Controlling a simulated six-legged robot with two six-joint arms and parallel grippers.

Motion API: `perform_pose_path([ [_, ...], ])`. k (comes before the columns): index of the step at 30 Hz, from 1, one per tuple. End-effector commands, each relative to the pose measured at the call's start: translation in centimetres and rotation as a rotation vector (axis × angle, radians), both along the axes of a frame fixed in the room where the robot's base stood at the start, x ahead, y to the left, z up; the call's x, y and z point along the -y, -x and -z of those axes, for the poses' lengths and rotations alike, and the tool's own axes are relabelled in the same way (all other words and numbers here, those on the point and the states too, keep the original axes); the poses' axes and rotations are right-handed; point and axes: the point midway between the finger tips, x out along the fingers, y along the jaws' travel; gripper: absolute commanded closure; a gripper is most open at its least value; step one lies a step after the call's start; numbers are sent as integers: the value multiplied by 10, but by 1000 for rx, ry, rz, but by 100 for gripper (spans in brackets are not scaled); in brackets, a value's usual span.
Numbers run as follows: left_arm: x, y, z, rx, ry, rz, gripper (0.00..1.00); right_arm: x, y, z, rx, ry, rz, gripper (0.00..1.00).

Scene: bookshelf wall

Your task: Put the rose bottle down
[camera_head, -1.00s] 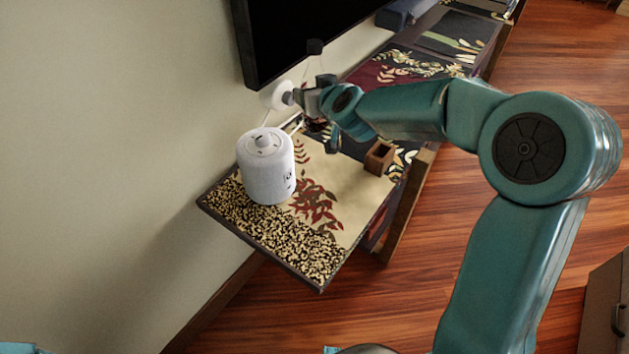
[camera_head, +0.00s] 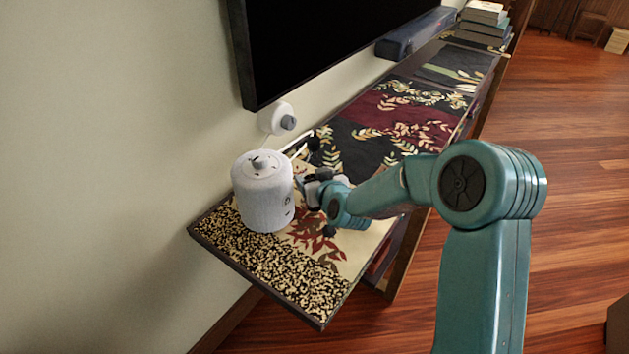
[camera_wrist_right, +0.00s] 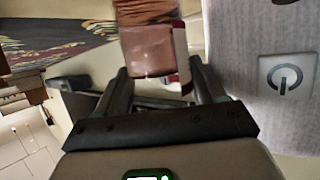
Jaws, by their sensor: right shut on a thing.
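The rose bottle (camera_wrist_right: 150,50) is a pinkish, see-through body with a reddish edge and a brown upper part. It sits between the fingers of my right gripper (camera_wrist_right: 160,92) in the right wrist view, and its top is cut off there. In the head view my right gripper (camera_head: 306,190) is low over the shelf top, just right of the white cylindrical speaker. I cannot make out the bottle clearly there, nor tell whether it touches the surface. My left gripper is out of view.
The white speaker (camera_head: 262,190), with a power symbol, stands very close to my right gripper. The patterned shelf top (camera_head: 275,268) is bare at its near end. A wall-mounted screen (camera_head: 320,40), a soundbar (camera_head: 415,32) and stacked books (camera_head: 484,22) lie farther back.

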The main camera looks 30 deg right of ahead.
Motion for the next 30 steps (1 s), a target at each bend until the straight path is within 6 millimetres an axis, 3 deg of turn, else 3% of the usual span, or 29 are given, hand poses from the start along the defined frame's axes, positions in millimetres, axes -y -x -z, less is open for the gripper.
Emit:
perform_pose_path([
  [10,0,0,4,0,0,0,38,1,-1,3,6,2,2,80],
  [11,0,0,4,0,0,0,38,0,0,4,3,0,1,28],
  [12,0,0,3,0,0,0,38,0,0,3,3,0,1,20],
  [23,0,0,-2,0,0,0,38,0,1,-3,3,0,1,20],
  [30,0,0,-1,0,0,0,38,-8,45,-21,5,1,2,20],
])
